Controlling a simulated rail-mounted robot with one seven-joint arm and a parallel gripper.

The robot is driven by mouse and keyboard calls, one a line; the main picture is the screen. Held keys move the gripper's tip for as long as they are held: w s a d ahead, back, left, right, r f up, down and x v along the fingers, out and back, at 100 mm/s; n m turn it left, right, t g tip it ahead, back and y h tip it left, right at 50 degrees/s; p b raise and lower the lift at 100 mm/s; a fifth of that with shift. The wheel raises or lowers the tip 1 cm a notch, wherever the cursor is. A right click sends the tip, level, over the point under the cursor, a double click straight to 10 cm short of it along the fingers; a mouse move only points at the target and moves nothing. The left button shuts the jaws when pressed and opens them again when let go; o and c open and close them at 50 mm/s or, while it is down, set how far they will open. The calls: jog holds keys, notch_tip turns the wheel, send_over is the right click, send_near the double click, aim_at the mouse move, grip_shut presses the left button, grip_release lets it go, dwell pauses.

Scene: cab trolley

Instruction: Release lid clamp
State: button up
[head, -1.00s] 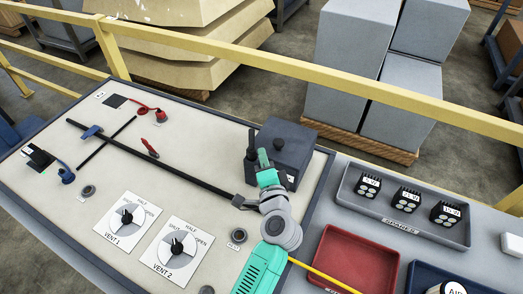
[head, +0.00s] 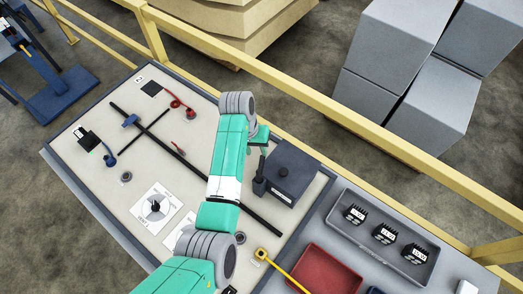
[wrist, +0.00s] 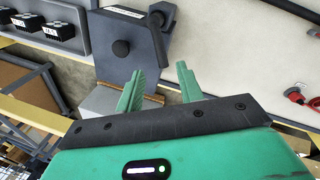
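The dark grey box with its lid (head: 295,170) and round black knob (head: 283,171) stands at the panel's right end. Its lid also shows in the wrist view (wrist: 140,65). A dark upright clamp lever (head: 261,168) stands at the box's left side; in the wrist view the lever (wrist: 159,38) runs along the lid edge. My gripper (wrist: 158,88) is open and empty, its green fingers apart near the lid's hinged edge. In the head view my gripper (head: 259,138) is at the far left corner of the box, partly hidden by my arm.
A long dark rod (head: 178,155) crosses the panel. A red cable plug (head: 190,114) lies beyond it. A grey tray (head: 337,217) with several small black blocks and a red tray (head: 318,264) are at the right. A yellow rail (head: 300,98) runs behind the panel.

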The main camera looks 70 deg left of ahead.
aim_at(261, 163)
jog(key=f, duration=0.5)
jog(key=w+d+f, duration=0.1)
jog(key=f, duration=0.1)
jog(key=shift+w+f+b, duration=0.1)
jog(key=shift+f+b, duration=0.2)
jog(key=shift+b, duration=0.05)
grip_shut()
